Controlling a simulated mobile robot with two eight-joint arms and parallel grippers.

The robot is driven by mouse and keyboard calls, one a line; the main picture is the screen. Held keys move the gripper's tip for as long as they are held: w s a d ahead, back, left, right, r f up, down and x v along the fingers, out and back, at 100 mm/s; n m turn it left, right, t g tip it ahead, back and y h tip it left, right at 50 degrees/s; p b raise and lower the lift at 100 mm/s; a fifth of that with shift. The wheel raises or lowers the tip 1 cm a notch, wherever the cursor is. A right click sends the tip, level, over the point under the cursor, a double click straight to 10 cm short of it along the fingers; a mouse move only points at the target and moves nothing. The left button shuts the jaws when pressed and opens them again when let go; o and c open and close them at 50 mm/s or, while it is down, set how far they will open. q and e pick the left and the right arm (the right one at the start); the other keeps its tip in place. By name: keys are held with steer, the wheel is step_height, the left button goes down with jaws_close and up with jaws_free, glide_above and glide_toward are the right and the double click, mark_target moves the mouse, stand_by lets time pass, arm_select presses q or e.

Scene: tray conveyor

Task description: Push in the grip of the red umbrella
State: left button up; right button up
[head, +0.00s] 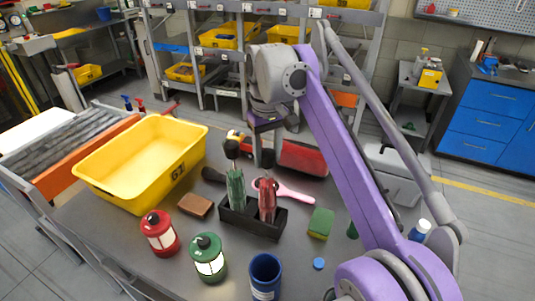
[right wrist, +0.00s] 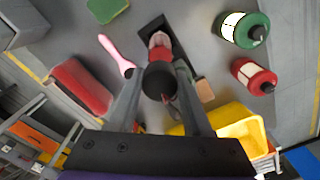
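The red umbrella (head: 267,205) stands folded and upright in a black stand (head: 282,222) on the table, its dark grip at the top. The green umbrella (head: 236,188) stands beside it on the left. My right gripper (head: 266,150) is directly above the red umbrella, pointing down. In the right wrist view, my right gripper (right wrist: 160,72) is open, with a finger on either side of the round black grip (right wrist: 160,80). The red umbrella's canopy (right wrist: 160,42) shows beyond the grip. I cannot tell whether the fingers touch it. My left gripper is not in view.
A yellow crate (head: 110,180) stands at the left. A red lantern (head: 160,233), a green lantern (head: 208,258) and a blue can (head: 265,275) are in front. A brown block (head: 195,205), a pink-handled item (head: 292,194) and a green sponge (head: 321,223) lie around the stand.

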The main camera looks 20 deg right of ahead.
jaws_close()
stand_by(1.0)
